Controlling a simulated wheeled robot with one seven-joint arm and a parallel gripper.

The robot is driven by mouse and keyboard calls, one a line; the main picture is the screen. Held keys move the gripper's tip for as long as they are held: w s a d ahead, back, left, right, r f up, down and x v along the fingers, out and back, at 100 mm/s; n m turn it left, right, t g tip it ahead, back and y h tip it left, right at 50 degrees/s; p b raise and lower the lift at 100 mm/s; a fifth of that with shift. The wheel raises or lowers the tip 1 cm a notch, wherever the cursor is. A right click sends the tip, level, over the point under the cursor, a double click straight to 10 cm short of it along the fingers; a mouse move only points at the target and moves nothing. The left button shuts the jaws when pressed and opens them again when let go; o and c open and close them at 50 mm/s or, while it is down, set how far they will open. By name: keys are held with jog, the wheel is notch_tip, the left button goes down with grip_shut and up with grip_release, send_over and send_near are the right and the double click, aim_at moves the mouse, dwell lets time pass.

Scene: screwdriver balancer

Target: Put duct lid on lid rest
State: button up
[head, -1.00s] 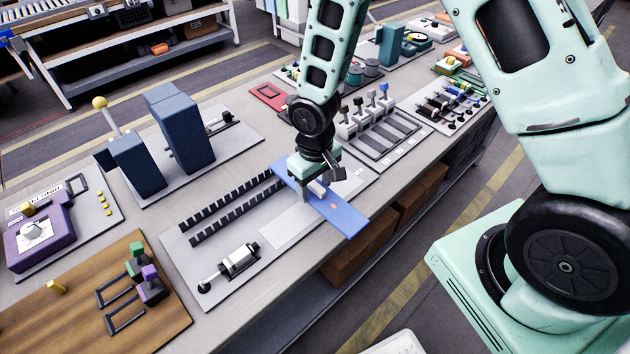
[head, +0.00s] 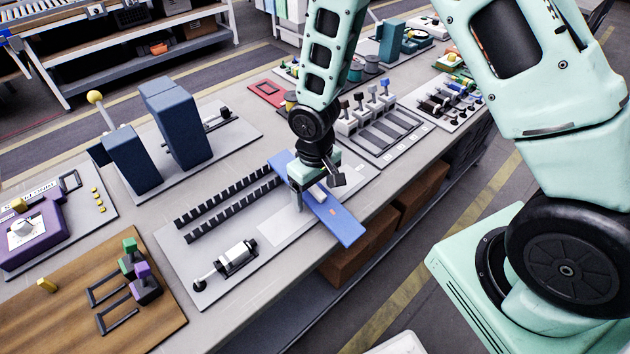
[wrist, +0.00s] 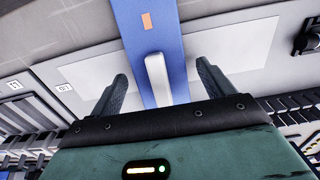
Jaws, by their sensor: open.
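The duct lid (head: 340,222) is a long flat blue plate with a pale bar handle. It lies crosswise over the light-grey lid rest (head: 280,232), one end reaching past the bench's front edge. In the wrist view the lid (wrist: 147,30) runs across the middle, with the lid rest (wrist: 225,45) showing on both sides. My gripper (head: 314,187) is low over the lid. In the wrist view my gripper (wrist: 162,72) is open, one finger on each side of the handle (wrist: 157,80), with gaps visible. Whether the lid touches the rest is unclear.
Two dark slotted duct walls (head: 230,205) stand left of the lid on the same board. A small cylinder device (head: 236,256) sits in front of them. A rack with levers (head: 375,125) stands behind my gripper. Tall blue blocks (head: 177,120) stand at the back left.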

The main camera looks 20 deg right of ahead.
aim_at(315, 187)
notch_tip(315, 187, up, 17)
jog(key=shift+r, duration=0.15)
dwell(1.5)
